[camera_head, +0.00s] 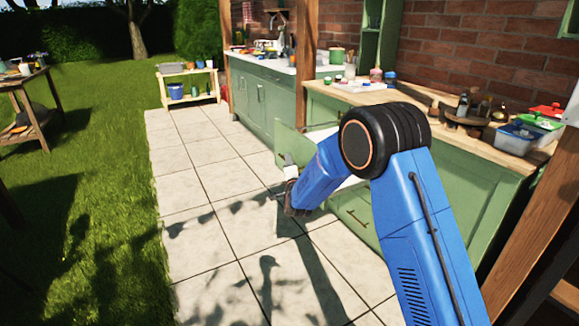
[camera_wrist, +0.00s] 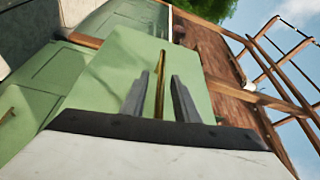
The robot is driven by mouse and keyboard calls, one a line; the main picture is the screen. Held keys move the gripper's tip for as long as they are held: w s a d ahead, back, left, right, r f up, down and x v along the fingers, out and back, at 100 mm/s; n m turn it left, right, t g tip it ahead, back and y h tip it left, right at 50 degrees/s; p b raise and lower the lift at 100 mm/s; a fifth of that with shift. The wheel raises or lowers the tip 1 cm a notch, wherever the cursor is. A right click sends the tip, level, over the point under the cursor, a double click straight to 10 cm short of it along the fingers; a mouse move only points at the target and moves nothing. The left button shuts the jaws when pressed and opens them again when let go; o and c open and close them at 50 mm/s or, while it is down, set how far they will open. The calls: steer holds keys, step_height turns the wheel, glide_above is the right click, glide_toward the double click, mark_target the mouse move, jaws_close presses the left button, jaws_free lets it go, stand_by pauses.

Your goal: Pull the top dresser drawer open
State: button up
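The green dresser (camera_head: 480,190) stands at the right under a wooden worktop. Its top drawer (camera_head: 289,143) stands out from the dresser front, with a pale interior partly showing behind my arm. In the wrist view the green drawer front (camera_wrist: 115,75) fills the middle, with an upright-looking brass handle (camera_wrist: 160,85). My gripper (camera_wrist: 160,95) has one dark finger on each side of this handle, with visible gaps between, so it looks open around it. In the head view my gripper (camera_head: 290,170) is at the drawer front, partly hidden by my blue arm.
A lower drawer with a brass handle (camera_head: 357,217) is below. The worktop (camera_head: 400,98) holds bottles, a blue tub (camera_head: 517,138) and jars. A green sink cabinet (camera_head: 262,95) stands farther back. The paved floor (camera_head: 215,215) to the left is clear, with grass beyond.

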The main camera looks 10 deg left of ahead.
steer(key=v, duration=1.7)
steer(key=shift+s, duration=0.25)
steer(key=shift+f, duration=0.1)
steer(key=s+d+r+n+g, duration=0.35)
steer(key=d+r, duration=0.45)
steer(key=d, duration=0.3)
steer(key=s+d+r+n+g+h, duration=0.1)
steer(key=s+d+r+n+g, duration=0.25)
steer(key=s+d, duration=0.6)
steer(key=s+d+n+g+h, duration=0.1)
steer(key=s+d+n+g, duration=0.1)
steer(key=s+d, duration=0.4)
steer(key=s+d+f+n+g+h, duration=0.1)
steer(key=s+d, duration=0.4)
steer(key=s, duration=1.1)
steer(key=s+d+f+n+g+h, duration=0.1)
steer(key=s+d+n+g, duration=0.2)
steer(key=s+d, duration=0.3)
steer(key=s, duration=0.5)
steer(key=shift+d+h, duration=0.3)
